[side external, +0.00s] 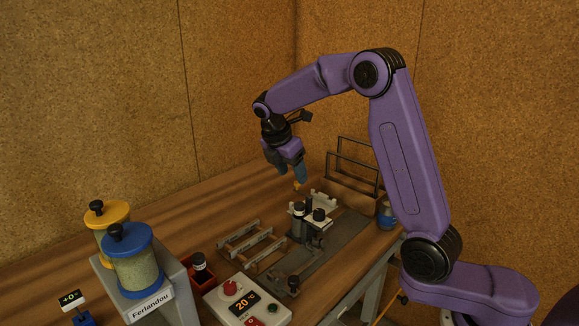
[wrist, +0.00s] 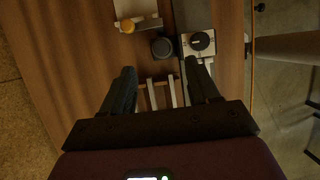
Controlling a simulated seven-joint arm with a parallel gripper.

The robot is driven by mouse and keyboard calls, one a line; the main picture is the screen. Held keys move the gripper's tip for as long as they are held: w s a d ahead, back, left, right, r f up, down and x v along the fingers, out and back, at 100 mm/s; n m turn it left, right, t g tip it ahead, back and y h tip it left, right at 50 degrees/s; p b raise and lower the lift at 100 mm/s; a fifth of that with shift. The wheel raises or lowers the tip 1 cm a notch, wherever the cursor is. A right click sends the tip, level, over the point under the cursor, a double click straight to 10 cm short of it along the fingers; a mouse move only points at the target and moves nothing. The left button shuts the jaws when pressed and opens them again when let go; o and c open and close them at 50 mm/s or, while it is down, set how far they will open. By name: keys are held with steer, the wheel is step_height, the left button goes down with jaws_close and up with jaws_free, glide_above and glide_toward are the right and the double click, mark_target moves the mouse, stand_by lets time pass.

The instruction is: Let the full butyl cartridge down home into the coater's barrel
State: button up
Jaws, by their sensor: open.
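The coater (side external: 312,238) stands mid-bench, with an upright grey cylinder with a black top (side external: 298,210) and, beside it, a black knob (side external: 319,214). In the wrist view a dark round top (wrist: 162,47) sits left of the knob (wrist: 201,41). I cannot tell whether that cylinder is the barrel or a cartridge seated in it. A black-capped cartridge with a pale band (side external: 199,262) stands in a red bin; its fill is not visible. My gripper (side external: 287,170) is open and empty, raised above and behind the coater. In the wrist view its fingers (wrist: 162,82) are spread apart.
A slotted rack (side external: 250,247) lies left of the coater, and wire frames (side external: 352,165) stand behind. A control box reading 20 °C (side external: 245,303) and two lidded canisters (side external: 137,272) are in front. An orange knob (wrist: 127,26) sits on a pale bracket. The back-left bench is bare.

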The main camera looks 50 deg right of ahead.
steer(key=s+a+r+m+t+y, duration=0.1)
steer(key=s+a+m+y, duration=0.15)
steer(key=s+a, duration=0.8)
steer(key=s+d+f+m+y, duration=0.1)
steer(key=s, duration=1.1)
steer(key=s+f+m+y, duration=0.1)
steer(key=s+f+m, duration=0.1)
steer(key=s, duration=1)
steer(key=shift+s+d+f+g, duration=0.15)
steer(key=shift+s+d+g, duration=0.05)
steer(key=shift+d+g, duration=0.2)
steer(key=shift+y, duration=0.25)
